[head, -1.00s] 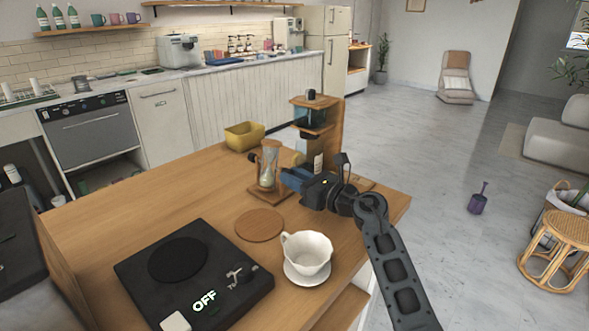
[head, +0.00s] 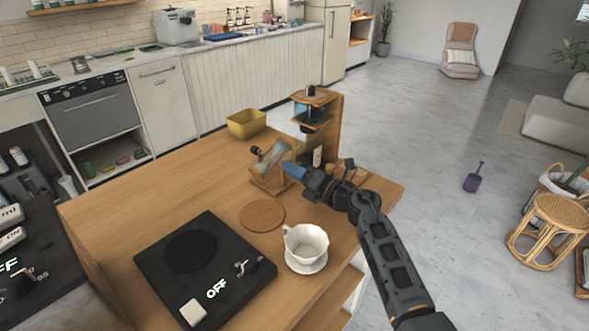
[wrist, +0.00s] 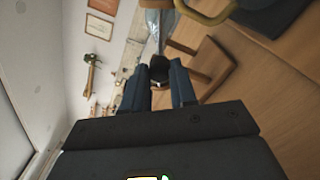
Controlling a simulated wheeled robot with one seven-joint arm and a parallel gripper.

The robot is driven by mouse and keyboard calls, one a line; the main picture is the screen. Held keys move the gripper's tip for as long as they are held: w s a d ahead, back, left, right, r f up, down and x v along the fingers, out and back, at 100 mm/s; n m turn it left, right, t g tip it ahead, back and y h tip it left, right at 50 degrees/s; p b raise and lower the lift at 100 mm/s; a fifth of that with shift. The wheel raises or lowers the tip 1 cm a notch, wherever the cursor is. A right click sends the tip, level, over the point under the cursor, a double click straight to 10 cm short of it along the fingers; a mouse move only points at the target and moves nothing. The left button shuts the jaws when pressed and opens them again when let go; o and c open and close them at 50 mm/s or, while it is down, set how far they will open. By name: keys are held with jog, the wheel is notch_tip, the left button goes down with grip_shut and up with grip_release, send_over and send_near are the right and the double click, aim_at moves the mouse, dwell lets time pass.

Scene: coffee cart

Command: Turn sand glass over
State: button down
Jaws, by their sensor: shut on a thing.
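The sand glass (head: 272,157) stands in its wooden stand (head: 270,186) near the far edge of the wooden cart top. It is tilted, its upper end leaning right in the head view. My gripper (head: 289,170) is at its right side. In the wrist view, my gripper's blue fingers (wrist: 160,85) are shut on a dark knob (wrist: 160,68) at the side of the sand glass. Part of the glass (wrist: 158,25) shows beyond the fingertips, and the wooden stand (wrist: 205,65) shows beside them. The sand inside cannot be made out clearly.
A wooden coffee dripper stand (head: 325,125) rises close behind my gripper. A yellow bin (head: 246,124) sits behind the sand glass. A round coaster (head: 262,215), a white cup (head: 306,242) on a saucer and a black scale (head: 205,268) are nearer.

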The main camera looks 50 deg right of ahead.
jog(key=m, duration=1.3)
jog(key=shift+m, duration=0.4)
dwell(0.3)
jog(key=c, duration=0.9)
grip_release()
jog(key=shift+s+d, duration=0.15)
jog(key=shift+s, duration=3.75)
